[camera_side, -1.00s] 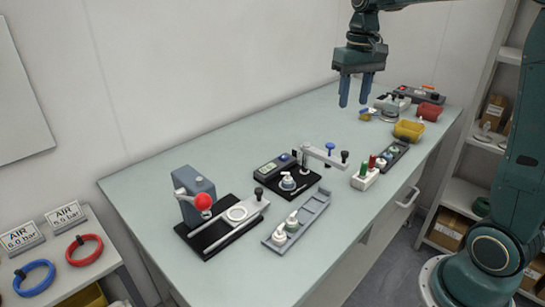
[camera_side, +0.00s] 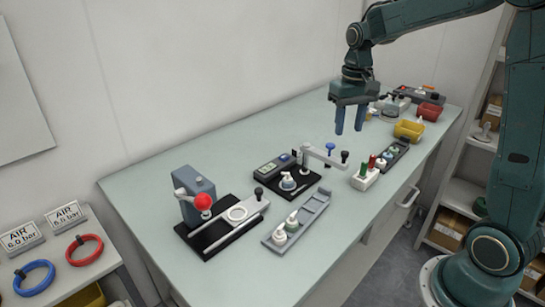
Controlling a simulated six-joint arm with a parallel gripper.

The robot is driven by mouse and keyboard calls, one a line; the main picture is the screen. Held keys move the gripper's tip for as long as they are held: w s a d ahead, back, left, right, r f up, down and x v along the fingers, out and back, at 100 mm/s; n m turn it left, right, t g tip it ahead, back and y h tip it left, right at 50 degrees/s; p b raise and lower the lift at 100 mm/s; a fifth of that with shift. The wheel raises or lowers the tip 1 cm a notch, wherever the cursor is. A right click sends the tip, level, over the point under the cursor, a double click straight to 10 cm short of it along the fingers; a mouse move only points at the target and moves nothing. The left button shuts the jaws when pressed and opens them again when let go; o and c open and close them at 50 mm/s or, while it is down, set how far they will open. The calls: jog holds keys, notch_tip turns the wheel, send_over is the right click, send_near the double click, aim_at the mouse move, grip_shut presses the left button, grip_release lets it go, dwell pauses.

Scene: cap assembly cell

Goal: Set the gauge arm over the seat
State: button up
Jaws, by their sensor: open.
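The gauge arm (camera_side: 322,156) is a light grey bar on a post at the back right of a black gauge station (camera_side: 306,188). It points right, away from the seat, and carries a blue-topped plunger (camera_side: 330,147) and a black knob (camera_side: 344,156). The seat on the station holds a small white-and-grey part (camera_side: 288,181), which hides most of it. My gripper (camera_side: 350,129) points down with its two blue fingers apart and empty. It is above the table, behind and above the free end of the gauge arm, not touching it.
A grey tray (camera_side: 311,213) with small bottles lies in front of the station. A press with a red ball (camera_side: 203,202) stands at left.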

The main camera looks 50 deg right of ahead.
aim_at(345, 152)
jog(key=shift+f, duration=3.3)
jog(key=shift+c, duration=0.4)
grip_shut()
